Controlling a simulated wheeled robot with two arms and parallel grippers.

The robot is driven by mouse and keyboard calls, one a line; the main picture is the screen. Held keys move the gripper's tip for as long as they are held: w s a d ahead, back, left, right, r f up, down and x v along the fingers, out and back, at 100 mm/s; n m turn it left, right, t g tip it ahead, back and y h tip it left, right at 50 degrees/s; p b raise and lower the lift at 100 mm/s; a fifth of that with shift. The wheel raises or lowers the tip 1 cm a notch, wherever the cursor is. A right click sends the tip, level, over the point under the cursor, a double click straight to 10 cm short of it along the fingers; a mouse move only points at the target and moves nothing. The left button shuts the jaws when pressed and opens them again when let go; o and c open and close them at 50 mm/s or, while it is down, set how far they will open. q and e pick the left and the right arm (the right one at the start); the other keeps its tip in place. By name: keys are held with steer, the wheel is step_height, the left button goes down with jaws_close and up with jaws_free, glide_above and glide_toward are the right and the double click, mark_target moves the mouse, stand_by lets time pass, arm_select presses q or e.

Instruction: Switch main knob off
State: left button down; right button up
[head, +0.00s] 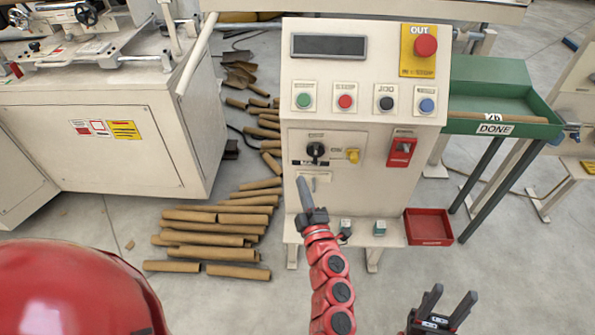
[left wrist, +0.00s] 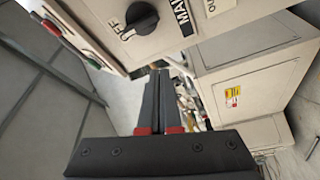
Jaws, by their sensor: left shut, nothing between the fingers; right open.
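The main knob (head: 316,150) is a black rotary knob on the front of the cream control panel (head: 362,80). In the left wrist view the knob (left wrist: 138,19) is at the top, beside OFF and MAIN lettering. A white mark on its edge appears to lie close to the OFF lettering. My left gripper (head: 301,182) is shut and empty, in front of the panel below the knob and apart from it. Its closed fingers (left wrist: 160,75) also show in the left wrist view. My right gripper (head: 451,303) is open and empty at the lower right, away from the panel.
A yellow switch (head: 353,155) and a red switch (head: 401,150) are right of the knob. Several push buttons and a red emergency stop (head: 425,45) sit above. Cardboard tubes (head: 215,238) lie on the floor at left. A red tray (head: 430,227) is at lower right.

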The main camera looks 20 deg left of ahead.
arm_select(q)
steer(key=shift+v, duration=1)
steer(key=shift+a+r, duration=0.1)
steer(key=shift+r, duration=0.05)
